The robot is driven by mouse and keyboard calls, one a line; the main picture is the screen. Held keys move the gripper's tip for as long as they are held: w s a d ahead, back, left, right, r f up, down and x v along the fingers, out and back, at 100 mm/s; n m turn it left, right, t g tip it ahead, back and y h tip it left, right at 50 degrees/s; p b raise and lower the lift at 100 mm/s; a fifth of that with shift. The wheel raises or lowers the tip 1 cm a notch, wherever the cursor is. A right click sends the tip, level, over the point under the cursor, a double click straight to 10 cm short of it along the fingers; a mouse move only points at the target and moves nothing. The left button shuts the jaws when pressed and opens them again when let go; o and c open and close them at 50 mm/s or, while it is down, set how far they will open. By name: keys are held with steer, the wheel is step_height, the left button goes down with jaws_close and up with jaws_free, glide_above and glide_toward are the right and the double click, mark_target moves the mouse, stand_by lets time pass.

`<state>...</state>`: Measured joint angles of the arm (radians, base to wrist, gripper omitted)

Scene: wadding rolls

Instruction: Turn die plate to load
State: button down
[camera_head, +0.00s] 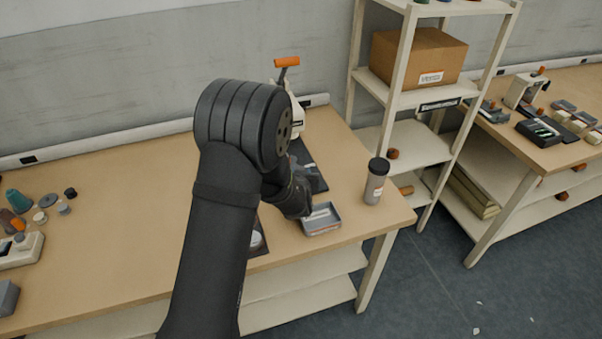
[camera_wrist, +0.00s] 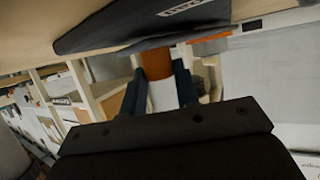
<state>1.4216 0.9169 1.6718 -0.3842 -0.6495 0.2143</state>
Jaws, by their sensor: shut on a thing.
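A pale press (camera_head: 299,118) with an orange-gripped lever (camera_head: 287,62) stands at the back of the bench, partly behind my arm. My gripper (camera_wrist: 160,88) is low beside the press, its fingers hidden by my arm in the head view. In the wrist view it is shut on an orange part (camera_wrist: 156,62), with a dark finger on each side. A pale cylindrical surface shows below the orange part. I cannot make out the die plate clearly or tell whether the orange part belongs to it.
A grey tray (camera_head: 322,229) lies near the bench's right front edge, close to my wrist. A grey jar with a black lid (camera_head: 375,184) stands to its right. A dark mat (camera_head: 313,176) lies behind my wrist.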

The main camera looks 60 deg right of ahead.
steer(key=c, duration=1.1)
jaws_free()
steer(key=v, duration=1.7)
steer(key=shift+a, duration=0.2)
steer(key=shift+s, duration=0.1)
